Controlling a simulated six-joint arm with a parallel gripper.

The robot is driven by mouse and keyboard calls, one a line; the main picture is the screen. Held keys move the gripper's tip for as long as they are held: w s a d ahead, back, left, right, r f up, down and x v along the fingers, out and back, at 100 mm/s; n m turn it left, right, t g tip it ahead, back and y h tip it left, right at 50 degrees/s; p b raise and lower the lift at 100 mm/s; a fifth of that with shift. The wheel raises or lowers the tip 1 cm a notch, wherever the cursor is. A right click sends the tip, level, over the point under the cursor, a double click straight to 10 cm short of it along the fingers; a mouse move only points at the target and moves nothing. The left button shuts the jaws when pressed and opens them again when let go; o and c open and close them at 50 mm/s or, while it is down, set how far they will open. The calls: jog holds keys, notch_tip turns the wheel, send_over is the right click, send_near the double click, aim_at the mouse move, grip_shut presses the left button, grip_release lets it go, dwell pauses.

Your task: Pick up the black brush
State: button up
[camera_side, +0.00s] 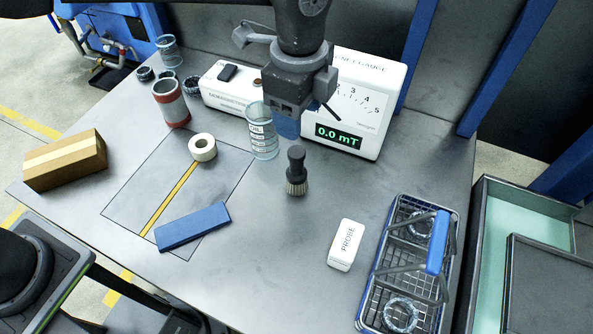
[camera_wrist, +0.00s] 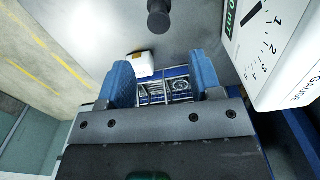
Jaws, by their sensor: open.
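The black brush (camera_side: 296,171) stands upright on the grey table, black handle up and pale bristles down. In the wrist view the top of its black handle (camera_wrist: 160,17) shows at the upper edge, beyond the fingertips. My gripper (camera_side: 287,125) is above the table, behind and slightly left of the brush in the side view, apart from it. In the wrist view my gripper's two blue fingers (camera_wrist: 162,76) are spread apart with nothing between them.
A glass beaker (camera_side: 262,132) stands close left of my gripper. The gauge box (camera_side: 355,105) is behind it. The white probe box (camera_side: 346,245) and wire basket (camera_side: 450,215) are to the right. A blue block (camera_side: 192,227) and tape roll (camera_side: 202,147) lie left. Table around the brush's front is clear.

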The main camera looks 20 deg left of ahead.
aim_at(296, 151)
jog(key=f, duration=1.2)
jog(key=shift+a+f, duration=0.2)
jog(key=shift+f, duration=0.1)
grip_shut()
